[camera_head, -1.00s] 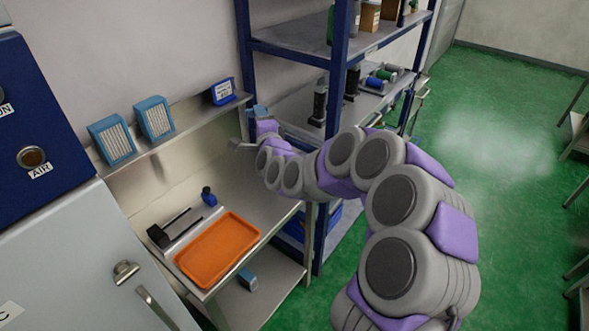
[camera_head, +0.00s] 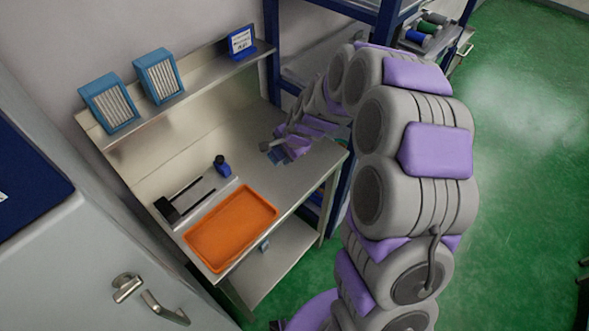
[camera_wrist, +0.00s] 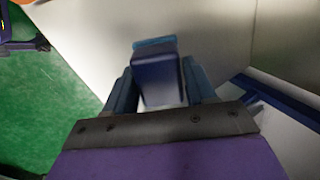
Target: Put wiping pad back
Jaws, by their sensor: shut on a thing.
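My gripper (camera_head: 280,150) is above the right end of the steel workbench (camera_head: 262,135), pointing down and to the left. In the wrist view my gripper (camera_wrist: 160,82) is shut on a small block, dark blue with a lighter blue edge, which looks like the wiping pad (camera_wrist: 158,72). The block sits between both fingers, slightly blurred. In the head view it is small and partly hidden by my gripper, and I cannot tell whether it touches the bench.
An orange tray (camera_head: 232,228) lies at the bench front, beside a metal plate with a black tool (camera_head: 180,204) and a small blue part (camera_head: 222,165). The back shelf holds two blue-framed filters (camera_head: 110,103) and a blue sign (camera_head: 241,43). A blue rack (camera_head: 272,50) stands right.

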